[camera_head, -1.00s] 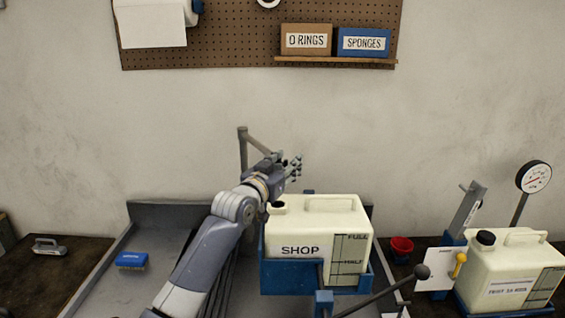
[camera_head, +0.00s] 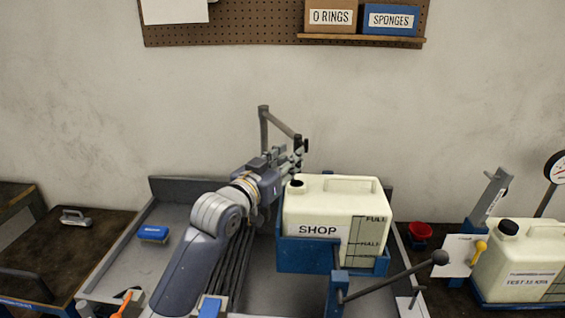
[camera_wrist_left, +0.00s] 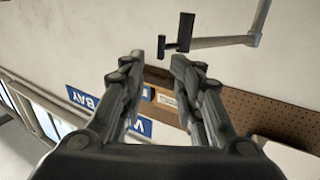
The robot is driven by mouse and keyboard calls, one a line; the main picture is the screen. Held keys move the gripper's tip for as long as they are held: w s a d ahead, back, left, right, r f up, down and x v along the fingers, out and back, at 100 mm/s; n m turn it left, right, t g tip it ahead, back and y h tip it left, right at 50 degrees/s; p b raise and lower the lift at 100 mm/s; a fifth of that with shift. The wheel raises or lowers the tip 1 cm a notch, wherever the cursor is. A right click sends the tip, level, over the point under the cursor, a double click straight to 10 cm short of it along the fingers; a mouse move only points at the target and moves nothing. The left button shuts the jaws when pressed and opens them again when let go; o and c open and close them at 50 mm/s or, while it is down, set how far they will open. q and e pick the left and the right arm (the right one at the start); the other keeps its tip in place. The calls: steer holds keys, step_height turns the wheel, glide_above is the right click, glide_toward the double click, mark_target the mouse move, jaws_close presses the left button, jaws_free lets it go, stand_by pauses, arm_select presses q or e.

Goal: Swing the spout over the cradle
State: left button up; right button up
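The spout (camera_head: 281,126) is a grey pipe arm on an upright post behind the sink. It points right and toward me, with a dark end piece just above my left gripper (camera_head: 297,158) in the head view. The blue cradle (camera_head: 304,256) holds a cream jug (camera_head: 330,207) marked SHOP, its dark opening at the left. My left gripper is beside and above that opening. In the left wrist view its fingers (camera_wrist_left: 159,62) are apart and empty, and the spout's pipe (camera_wrist_left: 225,41) and dark end pieces show just beyond the tips. My right gripper is not in view.
A blue brush (camera_head: 153,233) lies at the sink's left. A lever with a dark knob (camera_head: 439,258) sticks out right of the cradle. A red cup (camera_head: 420,231) and a second jug (camera_head: 520,262) stand further right.

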arm_select(q)
steer(key=shift+v, duration=0.95)
